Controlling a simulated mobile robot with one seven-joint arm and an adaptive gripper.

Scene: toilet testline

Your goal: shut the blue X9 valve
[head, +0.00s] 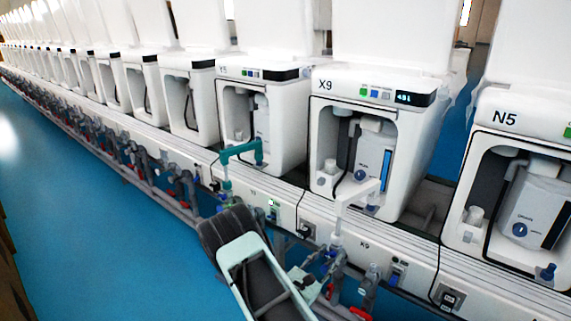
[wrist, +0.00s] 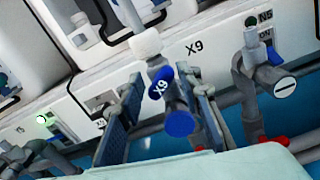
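My gripper (wrist: 166,104) is open, with one finger on each side of the valve and visible space beside the handle. In the head view my gripper (head: 312,280) is at the pipes below the X9 unit, and the small valve is partly hidden there. I cannot tell whether either finger touches the fitting.
Red handles (head: 361,313) sit low near the X9 pipes. The X9 toilet unit (head: 345,85) stands above. Blue floor (head: 110,240) is free at left.

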